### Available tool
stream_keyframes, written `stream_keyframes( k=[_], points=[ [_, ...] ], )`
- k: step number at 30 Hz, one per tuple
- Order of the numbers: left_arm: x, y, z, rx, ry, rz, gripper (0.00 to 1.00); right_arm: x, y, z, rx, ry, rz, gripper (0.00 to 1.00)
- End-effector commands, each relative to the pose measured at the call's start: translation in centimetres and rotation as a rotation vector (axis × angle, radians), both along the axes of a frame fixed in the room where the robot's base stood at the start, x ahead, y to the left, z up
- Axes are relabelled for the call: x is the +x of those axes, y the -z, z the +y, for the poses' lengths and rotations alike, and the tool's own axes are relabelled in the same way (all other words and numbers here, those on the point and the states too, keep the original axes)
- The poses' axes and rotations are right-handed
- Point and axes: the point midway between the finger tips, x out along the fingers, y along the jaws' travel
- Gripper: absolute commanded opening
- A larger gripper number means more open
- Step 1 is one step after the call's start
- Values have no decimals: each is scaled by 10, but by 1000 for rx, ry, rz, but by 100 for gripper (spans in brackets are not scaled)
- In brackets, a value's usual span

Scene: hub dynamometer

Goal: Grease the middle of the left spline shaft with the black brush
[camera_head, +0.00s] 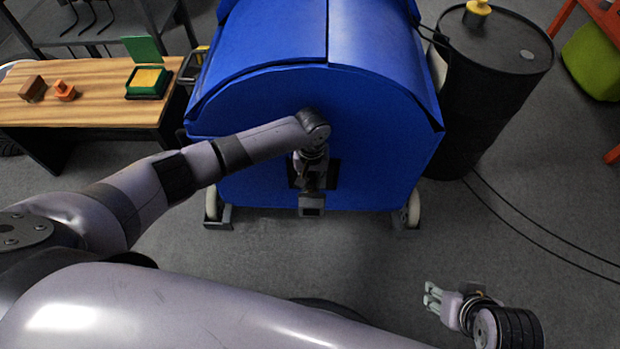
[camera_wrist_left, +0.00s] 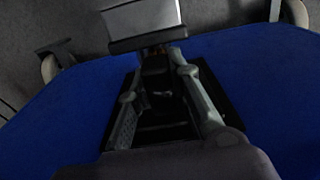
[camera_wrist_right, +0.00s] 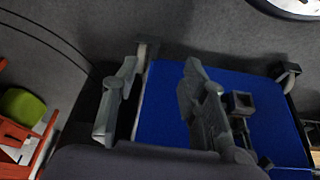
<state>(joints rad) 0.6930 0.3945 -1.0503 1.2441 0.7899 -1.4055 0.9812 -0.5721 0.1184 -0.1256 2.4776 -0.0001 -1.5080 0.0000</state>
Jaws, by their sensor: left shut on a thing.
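I cannot make out a spline shaft; the left arm and gripper cover the machine's dark opening.
The big blue machine (camera_head: 385,140) stands on wheels at the centre. A wooden table (camera_head: 95,110) at the left holds an open green box (camera_head: 146,92) with a yellow pad, an orange block (camera_head: 65,91) and a brown block (camera_head: 32,88). A black drum (camera_head: 485,80) stands right; cables cross the floor.

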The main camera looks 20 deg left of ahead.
Motion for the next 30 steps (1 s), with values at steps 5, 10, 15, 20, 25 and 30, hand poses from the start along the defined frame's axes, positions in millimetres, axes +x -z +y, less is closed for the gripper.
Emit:
stream_keyframes(
  k=[5,10,15,20,25,30],
  points=[
    [0,0,-3,-1,0,1,0,-5,0,-1,-3,3,23,40],
    [1,0,-7,-2,1,1,0,-10,0,-3,-8,5,46,40],
    [2,0,-9,-2,1,1,0,-15,1,-4,-12,7,70,40],
    [2,1,-10,-2,1,1,0,-19,3,-5,-14,8,84,40],
    [2,1,-10,-2,1,1,0,-19,3,-5,-14,7,83,40],
    [1,0,-8,-2,0,2,0,-19,-1,-6,-18,6,80,40]
  ],
)
